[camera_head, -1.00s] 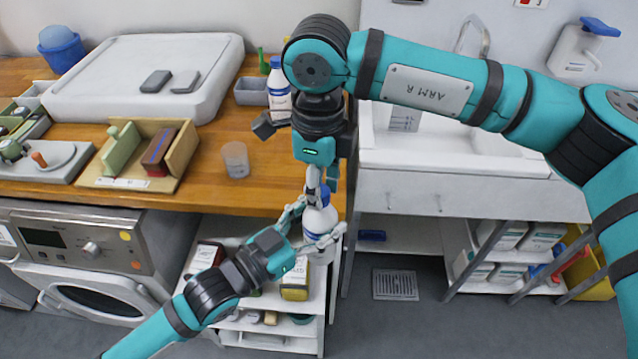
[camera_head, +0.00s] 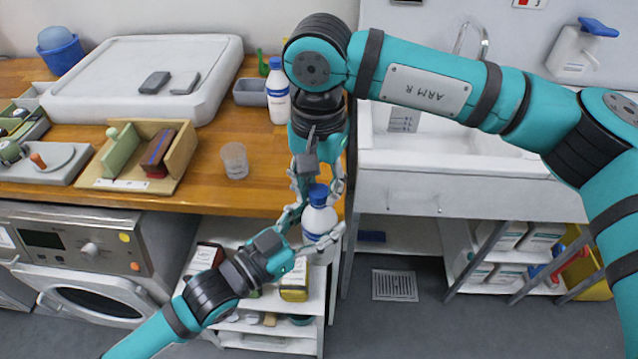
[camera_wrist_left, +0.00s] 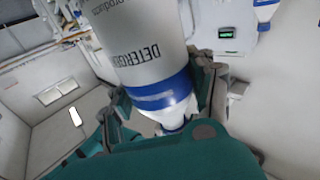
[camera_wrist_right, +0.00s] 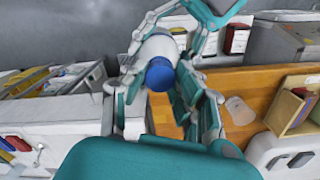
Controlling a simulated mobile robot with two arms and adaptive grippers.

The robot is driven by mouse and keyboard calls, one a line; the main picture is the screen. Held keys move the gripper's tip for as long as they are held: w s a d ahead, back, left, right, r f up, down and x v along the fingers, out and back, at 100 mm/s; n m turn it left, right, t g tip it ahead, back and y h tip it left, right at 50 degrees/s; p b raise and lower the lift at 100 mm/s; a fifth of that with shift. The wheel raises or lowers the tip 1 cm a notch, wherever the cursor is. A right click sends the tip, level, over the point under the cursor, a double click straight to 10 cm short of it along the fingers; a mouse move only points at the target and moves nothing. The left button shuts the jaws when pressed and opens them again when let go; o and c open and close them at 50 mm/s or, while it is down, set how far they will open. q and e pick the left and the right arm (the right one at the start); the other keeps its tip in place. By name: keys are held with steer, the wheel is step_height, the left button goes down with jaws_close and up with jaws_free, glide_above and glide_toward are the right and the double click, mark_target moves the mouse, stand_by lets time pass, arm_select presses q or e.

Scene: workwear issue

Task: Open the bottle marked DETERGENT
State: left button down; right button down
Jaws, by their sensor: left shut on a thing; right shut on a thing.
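The white bottle (camera_head: 319,222) with a blue cap (camera_head: 318,194) is held upright in front of the bench's right end. In the left wrist view its label reads DETERGENT (camera_wrist_left: 140,50). My left gripper (camera_head: 318,240) is shut around the bottle's body from the lower left. My right gripper (camera_head: 317,180) comes down from above, its fingers either side of the cap and shut on it. In the right wrist view the cap (camera_wrist_right: 160,74) shows between those fingers, with the bottle below. The cap still sits on the bottle; its thread is hidden.
Another white bottle with a blue cap (camera_head: 278,95) stands on the wooden bench, near a grey bin (camera_head: 250,92). A clear cup (camera_head: 234,160) stands near the bench's front edge. A shelf with boxes (camera_head: 295,282) is below the held bottle. A sink (camera_head: 450,160) is at right.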

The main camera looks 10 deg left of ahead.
steer(key=shift+w+r, duration=0.15)
steer(key=shift+r, duration=0.1)
steer(key=shift+r, duration=0.9)
